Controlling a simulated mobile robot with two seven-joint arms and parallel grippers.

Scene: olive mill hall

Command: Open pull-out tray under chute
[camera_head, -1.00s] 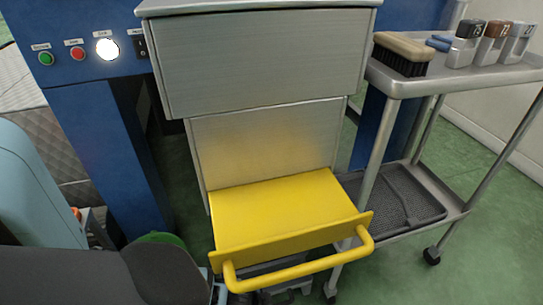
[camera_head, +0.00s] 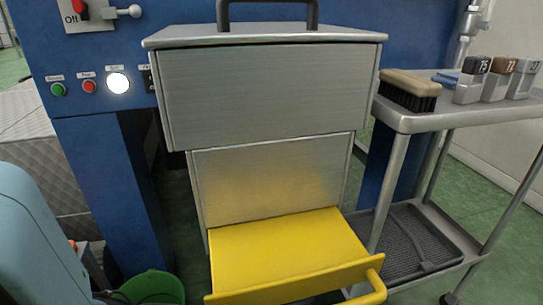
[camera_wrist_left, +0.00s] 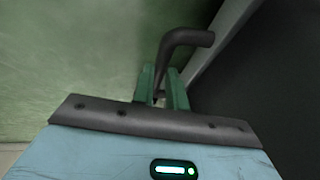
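The yellow pull-out tray (camera_head: 285,245) sticks out below the grey metal chute housing (camera_head: 265,95) in the head view. Its front lip and part of its yellow bar handle (camera_head: 377,285) show at the bottom edge; the rest of the handle is cut off. My left arm shows at the left edge, but its gripper is out of the head view. In the left wrist view my left gripper (camera_wrist_left: 163,88) has two green fingers a small gap apart. A dark bent rod (camera_wrist_left: 185,38) shows between and beyond them; I cannot tell whether it is gripped. My right gripper is not in view.
A metal trolley (camera_head: 400,118) with a brush (camera_head: 410,92) and several numbered blocks stands close on the right. A green bucket (camera_head: 155,288) is at lower left. A blue machine post (camera_head: 140,180) with buttons stands left of the chute. Green floor shows around them.

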